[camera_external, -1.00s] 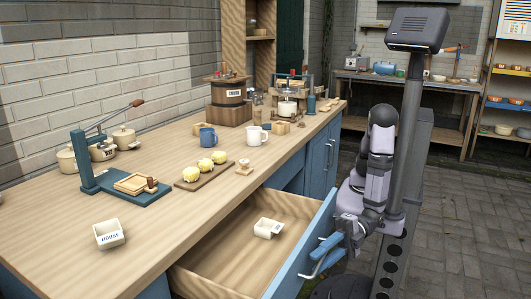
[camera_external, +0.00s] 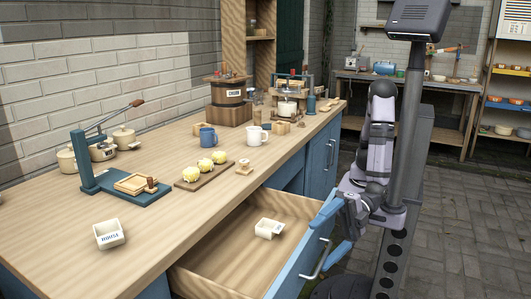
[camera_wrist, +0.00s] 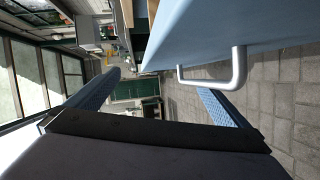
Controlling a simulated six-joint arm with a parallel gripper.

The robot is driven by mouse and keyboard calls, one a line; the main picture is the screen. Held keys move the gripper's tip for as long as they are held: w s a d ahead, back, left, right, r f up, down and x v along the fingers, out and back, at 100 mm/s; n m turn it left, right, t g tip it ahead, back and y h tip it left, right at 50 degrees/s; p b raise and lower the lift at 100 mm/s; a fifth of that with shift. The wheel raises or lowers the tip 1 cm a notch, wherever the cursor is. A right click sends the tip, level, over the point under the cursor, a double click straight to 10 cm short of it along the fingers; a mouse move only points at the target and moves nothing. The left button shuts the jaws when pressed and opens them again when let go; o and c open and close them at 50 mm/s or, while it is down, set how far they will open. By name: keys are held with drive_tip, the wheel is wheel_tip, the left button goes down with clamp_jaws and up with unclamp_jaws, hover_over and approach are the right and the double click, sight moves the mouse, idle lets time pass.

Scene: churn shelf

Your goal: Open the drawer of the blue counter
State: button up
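The drawer (camera_external: 225,255) of the blue counter (camera_external: 150,288) is pulled well out, its wooden inside showing. Its blue front (camera_external: 290,270) carries a metal bar handle (camera_external: 316,259). In the wrist view the handle (camera_wrist: 235,72) stands out from the drawer front (camera_wrist: 225,25), ahead of my fingers. My gripper (camera_external: 328,233) is at the right of the drawer front, close to the handle. Its two blue fingers are spread apart in the wrist view (camera_wrist: 160,84), with nothing clamped between them.
The paved floor (camera_external: 450,220) at right is clear.

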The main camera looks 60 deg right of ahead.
sight(306, 264)
drive_tip(key=shift+t+y, duration=0.4)
drive_tip(key=shift+y, duration=0.2)
drive_tip(key=r, duration=0.4)
drive_tip(key=shift+w+a+r, duration=0.25)
drive_tip(key=shift+w+r, duration=0.05)
drive_tip(key=f, duration=0.2)
drive_tip(key=f+h, duration=0.1)
drive_tip(key=shift+s+d+g, duration=0.15)
drive_tip(key=shift+d+g, duration=0.1)
drive_tip(key=shift+g, duration=0.05)
drive_tip(key=shift+d+r, duration=0.15)
drive_tip(key=shift+d, duration=0.15)
drive_tip(key=c, duration=1.4)
drive_tip(key=shift+f, duration=0.3)
drive_tip(key=shift+d+f, duration=0.1)
drive_tip(key=shift+f, duration=0.05)
drive_tip(key=shift+c, duration=1.3)
drive_tip(key=shift+d+f+m+p, duration=0.3)
drive_tip(key=shift+f+m+p, duration=0.2)
drive_tip(key=shift+p, duration=0.3)
drive_tip(key=d+f+m+p, duration=0.2)
drive_tip(key=d+f, duration=0.1)
drive_tip(key=shift+f+m+g+p, duration=0.25)
drive_tip(key=shift+m+g+p, duration=0.05)
drive_tip(key=shift+g+p, duration=0.1)
drive_tip(key=shift+d+f, duration=0.4)
drive_tip(key=shift+d, duration=0.05)
drive_tip(key=shift+m, duration=0.3)
drive_tip(key=shift+x, duration=3.7)
